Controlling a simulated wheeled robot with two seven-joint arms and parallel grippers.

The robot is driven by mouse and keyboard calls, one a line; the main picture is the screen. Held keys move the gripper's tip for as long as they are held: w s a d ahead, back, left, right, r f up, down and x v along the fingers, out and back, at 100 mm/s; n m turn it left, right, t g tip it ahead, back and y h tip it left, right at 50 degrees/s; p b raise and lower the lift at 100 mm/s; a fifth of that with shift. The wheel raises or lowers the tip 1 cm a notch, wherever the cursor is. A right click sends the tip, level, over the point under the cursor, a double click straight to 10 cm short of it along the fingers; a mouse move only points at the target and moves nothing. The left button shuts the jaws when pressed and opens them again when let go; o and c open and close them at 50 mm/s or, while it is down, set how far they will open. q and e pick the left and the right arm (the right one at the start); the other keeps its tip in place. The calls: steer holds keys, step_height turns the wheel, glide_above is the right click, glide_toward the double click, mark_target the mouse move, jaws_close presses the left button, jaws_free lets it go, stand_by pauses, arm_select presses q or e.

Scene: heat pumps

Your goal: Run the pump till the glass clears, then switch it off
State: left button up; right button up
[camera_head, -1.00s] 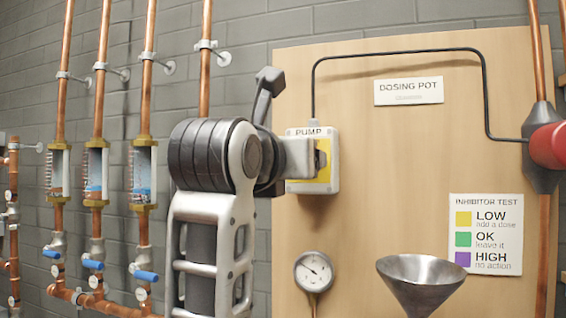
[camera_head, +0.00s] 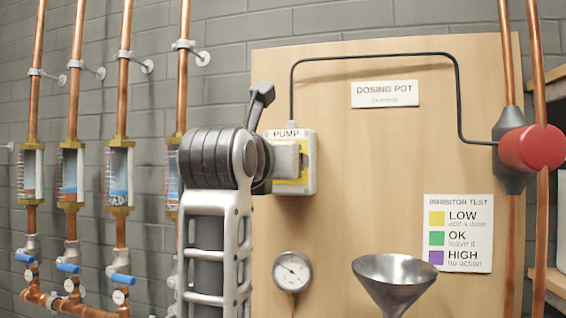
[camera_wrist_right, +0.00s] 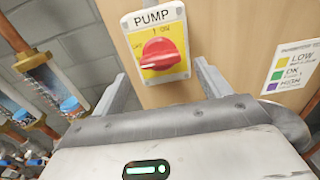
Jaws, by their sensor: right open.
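The pump switch (camera_head: 306,176) is a grey box with a yellow plate, labelled PUMP, on the wooden board. In the right wrist view its red knob (camera_wrist_right: 160,54) has its white-marked end pointing left, on the OFF side; ON is marked at the top. My right gripper (camera_wrist_right: 163,88) is open, its two fingers apart below and either side of the switch, with nothing between them. In the head view it partly hides the switch. Sight glasses (camera_head: 120,178) on the copper pipes at left show bluish, cloudy contents. My left gripper is out of view.
A red cylinder (camera_head: 532,148) sits on the pipe at right, joined by a black cable to the switch. A gauge (camera_head: 292,271), a steel funnel (camera_head: 394,278) and an inhibitor test chart (camera_head: 458,233) are below. Blue-handled valves (camera_head: 68,267) line the left pipes.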

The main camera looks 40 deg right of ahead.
steer(key=shift+p+x, duration=0.55)
steer(key=shift+x, duration=1.6)
